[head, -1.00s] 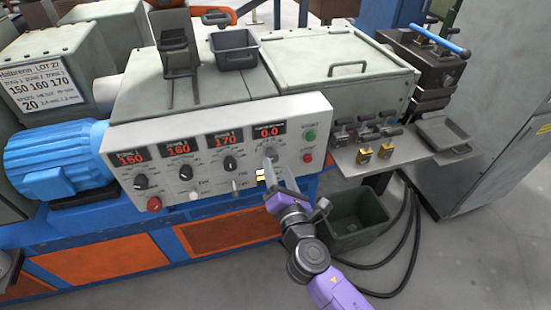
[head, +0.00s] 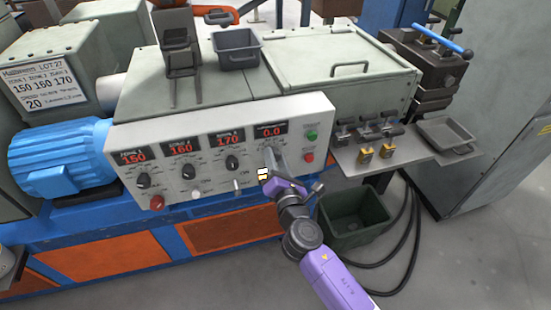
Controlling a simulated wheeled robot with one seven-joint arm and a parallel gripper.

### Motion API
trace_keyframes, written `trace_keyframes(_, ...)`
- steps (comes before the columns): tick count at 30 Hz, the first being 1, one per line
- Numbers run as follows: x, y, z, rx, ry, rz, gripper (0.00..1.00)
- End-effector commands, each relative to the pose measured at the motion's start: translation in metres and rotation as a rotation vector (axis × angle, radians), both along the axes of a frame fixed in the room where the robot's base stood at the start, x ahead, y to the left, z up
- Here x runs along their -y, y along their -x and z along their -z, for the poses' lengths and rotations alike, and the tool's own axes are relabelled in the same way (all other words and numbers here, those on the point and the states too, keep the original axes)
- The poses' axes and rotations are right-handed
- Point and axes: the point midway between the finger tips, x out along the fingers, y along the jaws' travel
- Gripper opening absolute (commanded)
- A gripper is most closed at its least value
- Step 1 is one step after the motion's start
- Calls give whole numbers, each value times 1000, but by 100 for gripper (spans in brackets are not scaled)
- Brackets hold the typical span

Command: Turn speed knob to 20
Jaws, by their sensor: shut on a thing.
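The speed knob (head: 269,152) is the rightmost knob on the grey control panel (head: 215,192), below a red display (head: 269,131) reading 0.0. My gripper (head: 272,157) reaches it from the lower right and is shut on it. The fingers cover most of the knob, so its pointer and scale cannot be read. A sign (head: 45,88) at the upper left shows 150 160 170 and, below, 20.
Three more knobs (head: 143,180) sit to the left, under displays reading 150, 160 and 170. A red button (head: 157,202) and small switches (head: 196,195) line the panel's lower edge. Green (head: 312,136) and red (head: 308,157) buttons are close right of my gripper.

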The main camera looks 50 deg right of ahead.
Motion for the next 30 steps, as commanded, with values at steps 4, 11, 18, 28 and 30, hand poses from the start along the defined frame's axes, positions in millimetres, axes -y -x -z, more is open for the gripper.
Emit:
trace_keyframes(4, 0, 0, 1, 2, -6, 1, 0)
trace_keyframes(11, 0, 1, 2, 39, -61, 1, 0)
trace_keyframes(18, 0, 1, 2, 136, -203, -1, 0)
trace_keyframes(28, 0, 1, 4, 310, -461, 0, 0)
trace_keyframes(30, 0, 1, 4, 346, -516, 0, 0)
